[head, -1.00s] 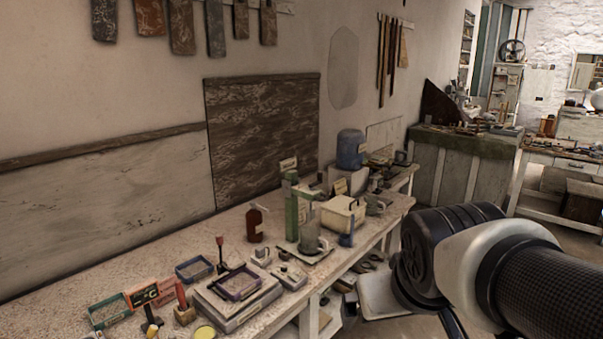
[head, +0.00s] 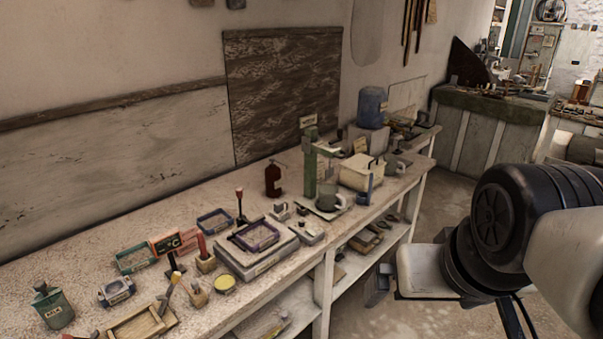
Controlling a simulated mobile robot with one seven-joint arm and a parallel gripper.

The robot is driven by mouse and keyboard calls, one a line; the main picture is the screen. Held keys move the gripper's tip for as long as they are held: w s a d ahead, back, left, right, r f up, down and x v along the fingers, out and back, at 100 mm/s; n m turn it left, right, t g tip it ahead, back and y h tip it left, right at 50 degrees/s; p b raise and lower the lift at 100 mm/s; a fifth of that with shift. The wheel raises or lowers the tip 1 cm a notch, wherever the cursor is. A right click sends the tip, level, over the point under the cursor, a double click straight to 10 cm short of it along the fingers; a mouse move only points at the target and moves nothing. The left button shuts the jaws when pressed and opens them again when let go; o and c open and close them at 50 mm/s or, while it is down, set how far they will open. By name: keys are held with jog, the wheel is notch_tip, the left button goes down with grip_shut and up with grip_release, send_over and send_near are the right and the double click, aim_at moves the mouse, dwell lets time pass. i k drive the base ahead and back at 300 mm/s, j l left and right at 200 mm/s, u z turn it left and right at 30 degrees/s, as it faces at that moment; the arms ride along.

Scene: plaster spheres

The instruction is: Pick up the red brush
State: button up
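A red upright piece (head: 201,245), which looks like the red brush, stands in a small wooden block on the workbench (head: 75,262), left of centre. It is small, and its bristles cannot be made out. A second slim upright thing with a dark red top (head: 239,197) stands farther back, so I cannot be fully sure which is the brush. My arm fills the right side of the view, apart from the bench. My gripper is not visible.
The bench's back-left surface is bare.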

aim_at(201, 241)
jog(key=j+u, duration=0.1)
jog(key=u, duration=0.3)
jog(key=i+u, duration=0.1)
jog(key=u, duration=0.25)
jog(key=j+u, duration=0.15)
jog(key=u, duration=0.25)
jog(key=i+l+u, duration=0.5)
jog(key=i+l, duration=0.45)
